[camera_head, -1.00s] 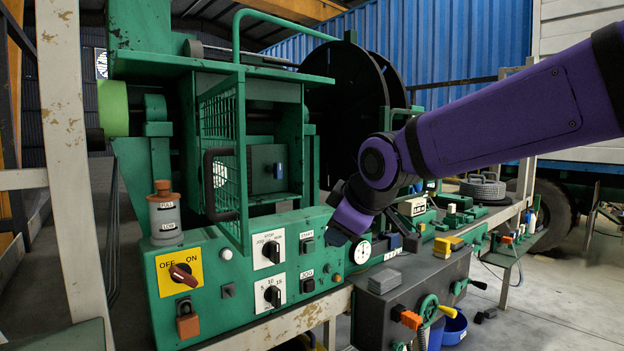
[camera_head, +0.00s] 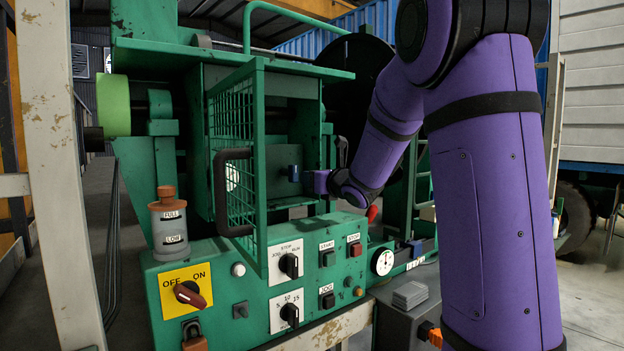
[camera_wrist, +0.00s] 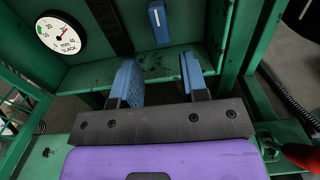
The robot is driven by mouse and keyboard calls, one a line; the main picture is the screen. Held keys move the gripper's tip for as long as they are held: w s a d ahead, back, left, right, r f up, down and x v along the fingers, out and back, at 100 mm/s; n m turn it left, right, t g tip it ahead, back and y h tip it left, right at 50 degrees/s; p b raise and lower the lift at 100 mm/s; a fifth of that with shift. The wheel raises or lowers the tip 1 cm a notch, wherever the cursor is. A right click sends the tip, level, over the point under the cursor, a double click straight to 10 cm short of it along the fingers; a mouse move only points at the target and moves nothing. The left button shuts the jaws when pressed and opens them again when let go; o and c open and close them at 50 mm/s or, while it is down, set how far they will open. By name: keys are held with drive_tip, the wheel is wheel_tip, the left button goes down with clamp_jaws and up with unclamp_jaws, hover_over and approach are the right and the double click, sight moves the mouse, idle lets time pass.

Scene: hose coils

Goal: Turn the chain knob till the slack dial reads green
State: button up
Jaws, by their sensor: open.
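The chain knob (camera_wrist: 158,22) is a blue block with a white line, on the dark green panel at the top of the wrist view. It also shows in the head view (camera_head: 293,173). The slack dial (camera_wrist: 62,33) is a white round gauge on the left of the wrist view, marked "mm SLACK". Its exact reading is too small to tell. In the head view the dial (camera_head: 232,178) is partly hidden behind mesh. My gripper (camera_wrist: 160,78) is open and empty, its blue pads apart, facing the knob's panel without holding the knob.
The mesh guard (camera_head: 237,150) stands open left of my gripper. Below is the control box (camera_head: 250,266) with switches and buttons. A red-tipped lever (camera_wrist: 303,155) is at the wrist view's lower right. Green frame posts (camera_wrist: 236,50) stand right of the knob.

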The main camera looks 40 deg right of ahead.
sight(296, 174)
drive_tip(key=shift+w+a, duration=0.15)
drive_tip(key=shift+w, duration=3.85)
drive_tip(key=c, duration=0.6)
drive_tip(key=m, duration=0.5)
drive_tip(key=shift+c, duration=0.2)
drive_tip(key=m, duration=0.5)
drive_tip(key=shift+m, duration=0.3)
drive_tip(key=m, duration=0.3)
drive_tip(key=shift+m, duration=0.4)
drive_tip(key=m, duration=0.4)
drive_tip(key=o, duration=0.4)
drive_tip(key=shift+m, duration=0.4)
drive_tip(key=shift+o, duration=1.2)
